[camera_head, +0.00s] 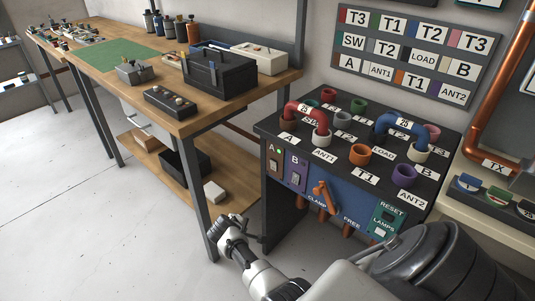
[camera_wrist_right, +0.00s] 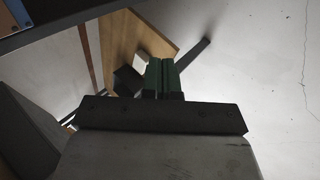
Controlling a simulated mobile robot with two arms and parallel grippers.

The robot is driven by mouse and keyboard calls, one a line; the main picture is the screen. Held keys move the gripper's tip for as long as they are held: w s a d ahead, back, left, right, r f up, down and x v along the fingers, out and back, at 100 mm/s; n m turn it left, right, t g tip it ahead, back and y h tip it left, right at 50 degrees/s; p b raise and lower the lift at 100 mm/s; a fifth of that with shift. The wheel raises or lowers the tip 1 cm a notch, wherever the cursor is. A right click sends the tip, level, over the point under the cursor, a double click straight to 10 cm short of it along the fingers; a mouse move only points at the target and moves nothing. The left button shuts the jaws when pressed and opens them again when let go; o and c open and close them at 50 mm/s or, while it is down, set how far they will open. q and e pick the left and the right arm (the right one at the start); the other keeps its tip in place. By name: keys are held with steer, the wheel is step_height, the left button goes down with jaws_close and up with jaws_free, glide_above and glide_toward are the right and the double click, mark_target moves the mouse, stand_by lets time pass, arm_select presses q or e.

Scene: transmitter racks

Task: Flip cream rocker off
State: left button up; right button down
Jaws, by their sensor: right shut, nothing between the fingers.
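Two small rockers sit on the front of the patch cabinet in the head view: one on the brown A plate (camera_head: 275,160) below a lit green lamp, one on the purple B plate (camera_head: 294,178). Both look pale and small; I cannot tell which is the cream one or how each is tipped. My right gripper (camera_head: 238,224) is low in front of the cabinet's left side, below and apart from both plates. In the right wrist view its green fingers (camera_wrist_right: 160,70) are shut together with nothing between them. My left gripper is not in view.
The cabinet top (camera_head: 335,137) carries coloured sockets and red and blue U-links. An orange clamp handle (camera_head: 324,197) and a green reset plate (camera_head: 387,217) are on its front. A wooden bench (camera_head: 190,122) stands left, with its lower shelf (camera_head: 230,198) near my gripper.

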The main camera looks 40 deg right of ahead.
arm_select(q)
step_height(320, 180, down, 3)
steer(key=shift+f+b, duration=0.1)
steer(key=shift+b, duration=0.9)
arm_select(e)
steer(key=w+d+r+m+g+h, duration=0.1)
steer(key=w+d+r, duration=0.1)
steer(key=r, duration=0.7)
steer(key=w+d+r+m+g+h, duration=0.1)
steer(key=d+r, duration=0.4)
steer(key=r, duration=0.5)
steer(key=shift+w+d+r+m+g+h, duration=0.15)
steer(key=shift+w+m+g+h, duration=0.15)
steer(key=shift+w+m+h, duration=0.55)
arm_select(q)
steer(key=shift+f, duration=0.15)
arm_select(e)
steer(key=shift+w+y, duration=0.3)
steer(key=shift+y, duration=0.05)
